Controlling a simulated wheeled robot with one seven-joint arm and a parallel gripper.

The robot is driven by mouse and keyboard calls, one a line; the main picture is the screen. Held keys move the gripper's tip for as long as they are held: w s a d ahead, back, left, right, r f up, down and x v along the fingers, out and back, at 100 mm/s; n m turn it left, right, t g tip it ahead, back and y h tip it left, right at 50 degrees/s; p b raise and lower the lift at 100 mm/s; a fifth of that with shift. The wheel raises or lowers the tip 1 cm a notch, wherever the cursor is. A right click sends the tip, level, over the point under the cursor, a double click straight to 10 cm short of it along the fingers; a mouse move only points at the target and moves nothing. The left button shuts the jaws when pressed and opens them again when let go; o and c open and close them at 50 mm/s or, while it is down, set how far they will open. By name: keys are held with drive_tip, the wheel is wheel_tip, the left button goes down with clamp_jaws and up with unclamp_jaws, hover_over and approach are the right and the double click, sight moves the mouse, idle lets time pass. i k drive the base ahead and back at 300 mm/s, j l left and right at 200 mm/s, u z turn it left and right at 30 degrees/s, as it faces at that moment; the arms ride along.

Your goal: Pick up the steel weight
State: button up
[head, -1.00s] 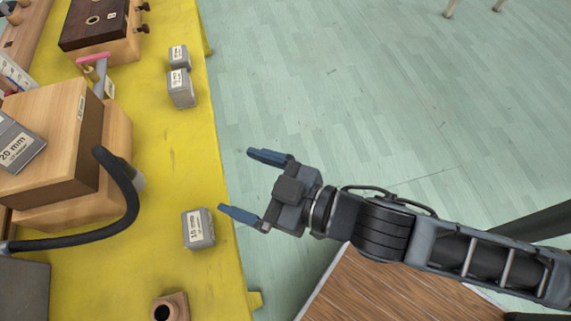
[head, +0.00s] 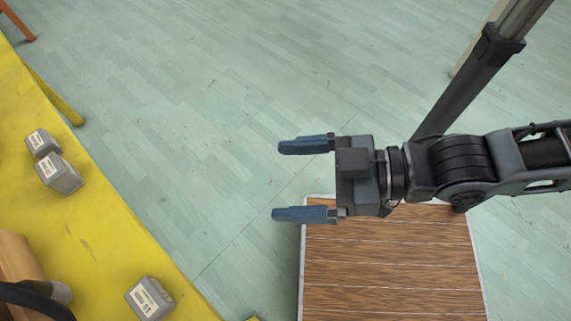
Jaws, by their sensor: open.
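Several grey steel weights with white labels lie on the yellow table. One steel weight (head: 150,299) is near the table's right edge at the bottom left of the head view. A second weight (head: 60,175) and a third weight (head: 42,143) stand close together farther up the table. My gripper (head: 290,180) is open and empty, its two blue fingers pointing left. It appears over the floor, to the right of the table and apart from all the weights.
The yellow table (head: 105,235) runs along the left side. A black hose (head: 35,298) and part of a wooden block (head: 18,262) show at its lower left. A brown wooden slatted surface (head: 390,265) lies below my arm. The green floor (head: 200,110) between is clear.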

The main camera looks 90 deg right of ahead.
sight(56, 173)
drive_tip(key=i+l, duration=0.1)
drive_tip(key=l, duration=0.3)
drive_tip(key=i+l, duration=0.15)
drive_tip(key=l, duration=0.25)
drive_tip(key=i+l, duration=0.1)
drive_tip(key=l, duration=0.3)
drive_tip(key=i+l, duration=0.1)
drive_tip(key=l, duration=0.3)
drive_tip(key=i+l, duration=0.15)
drive_tip(key=l, duration=0.25)
drive_tip(key=i+l+u, duration=0.1)
drive_tip(key=l, duration=0.3)
